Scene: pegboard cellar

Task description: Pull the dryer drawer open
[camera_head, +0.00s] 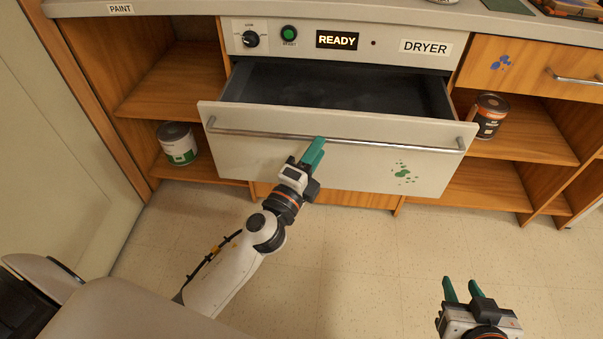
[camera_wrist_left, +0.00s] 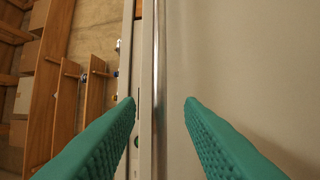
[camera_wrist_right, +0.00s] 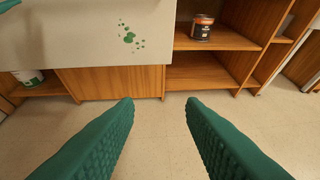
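The dryer drawer (camera_head: 240,155) is pulled out from under the counter, and its dark, empty-looking interior (camera_head: 335,88) shows. A long metal handle bar (camera_head: 400,146) runs along the top of its pale front. My left gripper (camera_head: 316,145) is at the middle of the bar. In the left wrist view, the bar (camera_wrist_left: 160,60) runs between the two green fingers (camera_wrist_left: 160,105), which are apart with gaps on both sides. My right gripper (camera_head: 463,288) is open and empty over the floor, low at the right; its spread fingers also show in the right wrist view (camera_wrist_right: 160,105).
The panel above carries a knob (camera_head: 250,39), a green button (camera_head: 289,33) and a lit READY display (camera_head: 337,40). Paint cans stand on shelves at left (camera_head: 179,150) and right (camera_head: 489,118). A wooden drawer (camera_head: 535,68) is at right. The floor (camera_head: 360,260) in front is clear.

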